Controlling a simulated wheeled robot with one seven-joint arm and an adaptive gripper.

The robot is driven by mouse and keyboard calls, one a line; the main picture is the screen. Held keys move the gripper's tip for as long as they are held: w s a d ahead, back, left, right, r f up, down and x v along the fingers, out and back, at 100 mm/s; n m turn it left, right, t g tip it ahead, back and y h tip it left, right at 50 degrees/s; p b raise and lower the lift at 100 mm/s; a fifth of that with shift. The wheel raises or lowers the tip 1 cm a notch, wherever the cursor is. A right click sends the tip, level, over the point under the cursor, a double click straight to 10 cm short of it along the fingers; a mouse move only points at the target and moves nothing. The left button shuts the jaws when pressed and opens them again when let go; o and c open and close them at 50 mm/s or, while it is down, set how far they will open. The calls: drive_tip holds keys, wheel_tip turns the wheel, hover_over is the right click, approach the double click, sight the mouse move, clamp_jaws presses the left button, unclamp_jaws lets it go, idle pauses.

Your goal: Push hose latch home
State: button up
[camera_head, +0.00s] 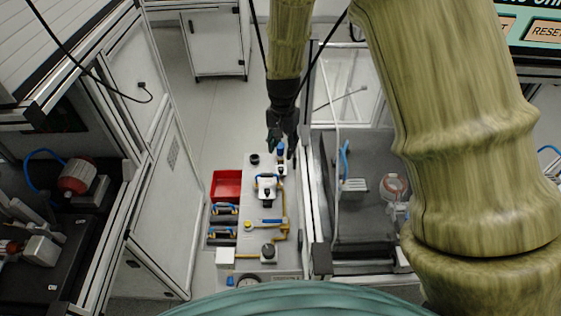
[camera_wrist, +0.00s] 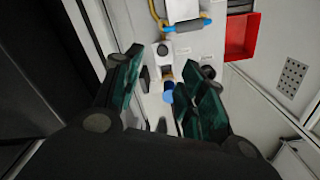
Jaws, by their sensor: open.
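My gripper (camera_head: 283,148) is over the far end of the white bench in the head view, pointing down. In the wrist view my gripper (camera_wrist: 160,68) is open, with dark green fingers spread on either side of a small white fitting (camera_wrist: 165,50) with a brass-coloured part and a blue part (camera_wrist: 168,94). No finger visibly grips it. The blue part (camera_head: 281,147) also shows beside the fingers in the head view. I cannot tell for sure which piece is the hose latch, or whether it is seated. The fingers hide part of this area.
A white unit with a blue handle (camera_wrist: 187,25) stands beyond the fitting. A dark cylinder (camera_head: 254,159) stands near the gripper. A framed enclosure (camera_head: 319,215) borders the bench on the right.

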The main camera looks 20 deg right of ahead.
sight(281, 168)
drive_tip(key=shift+w+a+f+p, duration=0.15)
drive_tip(key=shift+f+p, duration=0.35)
drive_tip(key=shift+f, duration=1.95)
drive_tip(key=shift+a+f+p, duration=0.1)
drive_tip(key=shift+f+p, duration=0.35)
drive_tip(key=shift+f, duration=1.95)
clamp_jaws()
